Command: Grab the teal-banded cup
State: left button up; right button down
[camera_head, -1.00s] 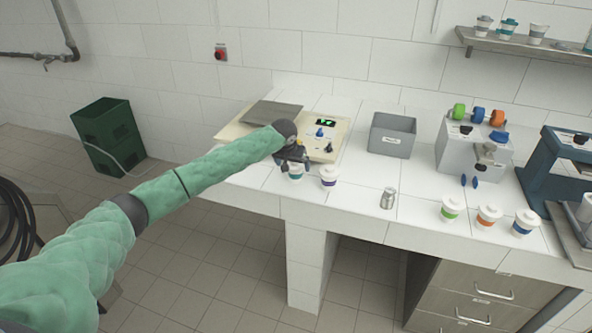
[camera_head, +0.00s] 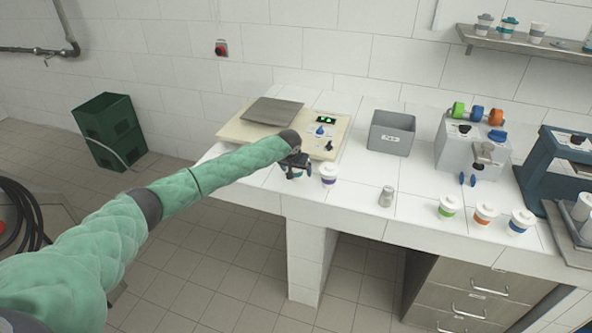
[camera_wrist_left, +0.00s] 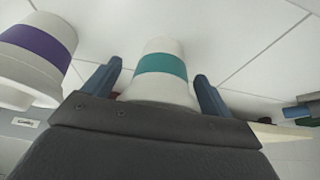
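The teal-banded cup is white with a teal band; in the left wrist view the cup (camera_wrist_left: 162,75) stands between the two fingers of my left gripper (camera_wrist_left: 158,90). A gap shows on each side of the cup, so the fingers are open around it. In the head view my left gripper (camera_head: 296,165) is at the left front part of the white counter and mostly hides this cup. A purple-banded cup (camera_head: 328,174) stands just right of the gripper; it also shows in the left wrist view (camera_wrist_left: 38,50). My right gripper is not in view.
A scale-like beige panel (camera_head: 240,130) lies behind the gripper. A grey bin (camera_head: 391,134) and a metal shaker (camera_head: 386,196) are to the right. Green, orange and blue-banded cups (camera_head: 484,214) stand further right. The counter's front edge is close below the gripper.

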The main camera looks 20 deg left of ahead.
pick_arm(q)
jog(key=c, duration=1.1)
jog(key=shift+r, duration=0.1)
jog(key=shift+c, duration=0.2)
